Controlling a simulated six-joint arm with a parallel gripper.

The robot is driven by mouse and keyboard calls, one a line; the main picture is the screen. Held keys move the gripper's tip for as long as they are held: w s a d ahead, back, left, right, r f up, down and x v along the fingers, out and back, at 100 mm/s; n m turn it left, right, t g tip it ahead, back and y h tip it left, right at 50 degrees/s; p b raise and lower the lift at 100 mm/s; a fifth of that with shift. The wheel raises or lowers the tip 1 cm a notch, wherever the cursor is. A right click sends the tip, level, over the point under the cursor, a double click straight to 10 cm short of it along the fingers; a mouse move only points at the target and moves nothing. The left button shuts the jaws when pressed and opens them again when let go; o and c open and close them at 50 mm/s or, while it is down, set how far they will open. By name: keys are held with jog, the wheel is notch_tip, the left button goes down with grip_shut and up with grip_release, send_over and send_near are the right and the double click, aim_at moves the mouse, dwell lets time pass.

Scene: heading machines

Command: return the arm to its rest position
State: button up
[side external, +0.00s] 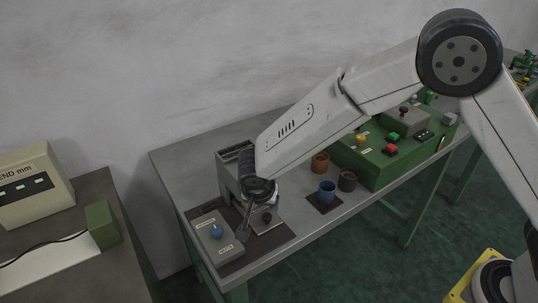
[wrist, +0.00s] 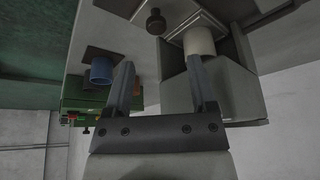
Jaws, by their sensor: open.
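My gripper (side external: 246,222) hangs at the left end of the grey bench, over the dark mat beside a grey box with a blue knob (side external: 216,231). In the wrist view my gripper (wrist: 162,68) has its two fingers apart with nothing between them. A white cylinder (wrist: 199,41) on a grey machine (wrist: 235,85) shows just beyond the right fingertip; I cannot tell whether they touch. In the side view the arm hides part of this machine (side external: 228,172).
A blue cup (side external: 327,190) stands on a small dark mat, near a dark grey cup (side external: 347,181) and a brown cup (side external: 320,162). A green machine (side external: 375,163) with coloured buttons stands behind them. A separate table (side external: 75,235) is at left.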

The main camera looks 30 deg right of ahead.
jog(key=shift+s+a+r, duration=0.15)
jog(key=shift+r, duration=0.25)
jog(key=s+d+r+n+y, duration=0.3)
jog(key=s+d+n, duration=0.6)
jog(key=s+d, duration=0.8)
jog(key=shift+d+r+g, duration=0.4)
jog(key=shift+d+r, duration=0.75)
jog(key=shift+d, duration=0.15)
dwell(0.4)
